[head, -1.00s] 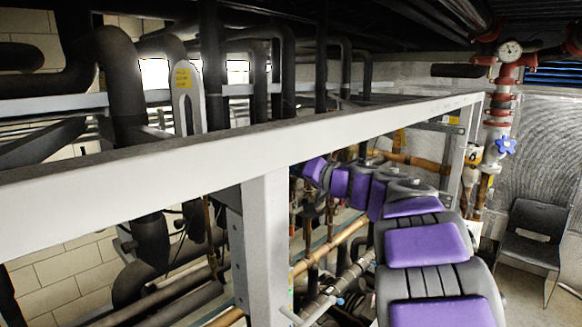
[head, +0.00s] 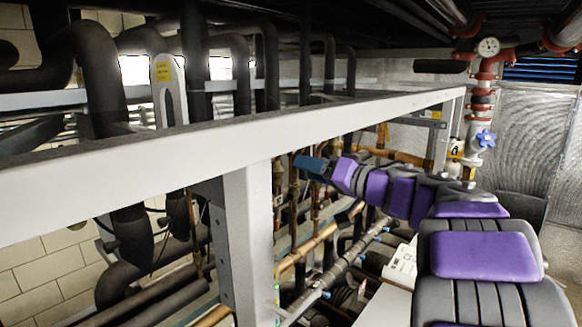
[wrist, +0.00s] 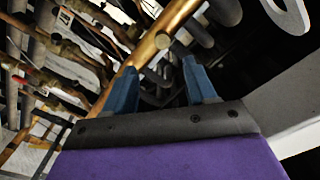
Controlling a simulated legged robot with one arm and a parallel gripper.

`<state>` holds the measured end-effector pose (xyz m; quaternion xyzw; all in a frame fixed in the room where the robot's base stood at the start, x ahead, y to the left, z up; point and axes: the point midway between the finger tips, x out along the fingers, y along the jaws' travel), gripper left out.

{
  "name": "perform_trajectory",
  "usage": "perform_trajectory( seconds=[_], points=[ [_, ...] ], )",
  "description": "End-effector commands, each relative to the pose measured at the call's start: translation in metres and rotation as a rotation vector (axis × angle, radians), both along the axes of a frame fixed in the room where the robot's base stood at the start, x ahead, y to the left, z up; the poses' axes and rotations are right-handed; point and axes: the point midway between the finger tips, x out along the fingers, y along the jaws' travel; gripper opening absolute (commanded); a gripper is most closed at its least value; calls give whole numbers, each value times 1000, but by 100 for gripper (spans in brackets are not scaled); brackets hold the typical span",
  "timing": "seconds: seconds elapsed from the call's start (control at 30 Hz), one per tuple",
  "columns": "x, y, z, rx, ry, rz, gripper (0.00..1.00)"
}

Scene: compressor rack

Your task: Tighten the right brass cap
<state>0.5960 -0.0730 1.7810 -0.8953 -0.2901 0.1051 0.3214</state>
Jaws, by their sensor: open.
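My gripper (head: 310,166) reaches left behind the grey frame's rail in the head view, among copper pipes. In the wrist view, its two blue fingers (wrist: 160,72) stand apart with nothing held between them. A shiny brass pipe (wrist: 150,47) crosses diagonally just beyond the fingers. A small round brass end (wrist: 162,40) shows on it, above the gap between the fingertips. I cannot tell whether this is the right brass cap. No cap can be picked out surely in the head view. No contact between the fingers and the pipe can be made out.
A white steel frame rail (head: 200,160) and its post (head: 248,245) stand close to the arm. Thick dark pipes (head: 105,85) run behind. Several thin pipes and valves (wrist: 65,55) crowd the left of the wrist view.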

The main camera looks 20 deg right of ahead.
Motion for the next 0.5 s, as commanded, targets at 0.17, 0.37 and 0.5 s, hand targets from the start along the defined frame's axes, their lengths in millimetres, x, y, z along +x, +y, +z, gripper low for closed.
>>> perform_trajectory(
  seconds=[0.17, 0.37, 0.5],
  points=[
    [-29, -22, 0, -1, -1, -3, 56],
    [-46, -36, -1, -2, 0, -2, 56],
    [-50, -38, -1, -1, 1, 2, 56]
  ],
)
